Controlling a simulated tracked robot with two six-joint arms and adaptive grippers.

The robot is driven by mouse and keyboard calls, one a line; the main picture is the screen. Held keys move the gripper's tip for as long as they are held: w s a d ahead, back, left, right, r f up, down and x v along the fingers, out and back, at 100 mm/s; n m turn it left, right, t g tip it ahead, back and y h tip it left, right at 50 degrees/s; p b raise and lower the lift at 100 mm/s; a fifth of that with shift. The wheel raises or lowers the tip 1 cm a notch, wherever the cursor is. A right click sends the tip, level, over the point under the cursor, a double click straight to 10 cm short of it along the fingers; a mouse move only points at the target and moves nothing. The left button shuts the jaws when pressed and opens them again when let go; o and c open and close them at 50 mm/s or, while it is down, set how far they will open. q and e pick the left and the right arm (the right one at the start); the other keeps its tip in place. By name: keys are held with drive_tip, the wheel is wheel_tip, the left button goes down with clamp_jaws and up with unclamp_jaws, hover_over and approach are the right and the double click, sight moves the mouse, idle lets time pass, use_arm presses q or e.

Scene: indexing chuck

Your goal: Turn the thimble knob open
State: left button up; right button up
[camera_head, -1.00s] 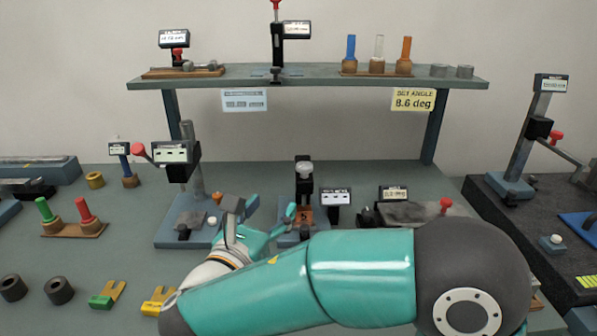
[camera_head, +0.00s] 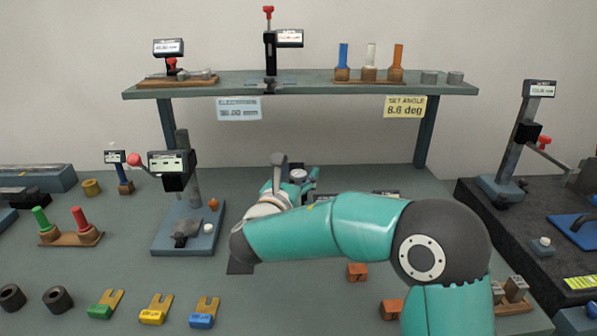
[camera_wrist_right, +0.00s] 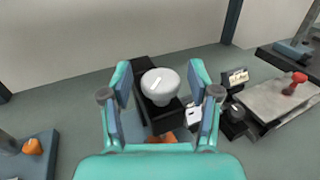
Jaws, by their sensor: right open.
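The thimble knob (camera_wrist_right: 160,85) is a pale round knob with a white line on top, on a dark upright body (camera_wrist_right: 145,70). In the head view the knob (camera_head: 298,175) shows just above my right gripper, which hides most of its device. My right gripper (camera_head: 296,183) is open. In the right wrist view its two teal fingers (camera_wrist_right: 160,76) stand on either side of the knob, with a visible gap on each side. I cannot tell how deep the fingertips sit relative to the knob. My left gripper is not in view.
A stand with a display and red ball lever (camera_head: 168,165) is to the left. A shelf (camera_head: 300,84) with gauges spans the back. Coloured forks (camera_head: 155,309) lie in front. A small display (camera_wrist_right: 237,77) and a grey block (camera_wrist_right: 280,98) are close on the right.

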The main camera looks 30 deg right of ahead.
drive_tip(key=shift+w+d, duration=0.15)
drive_tip(key=c, duration=1.1)
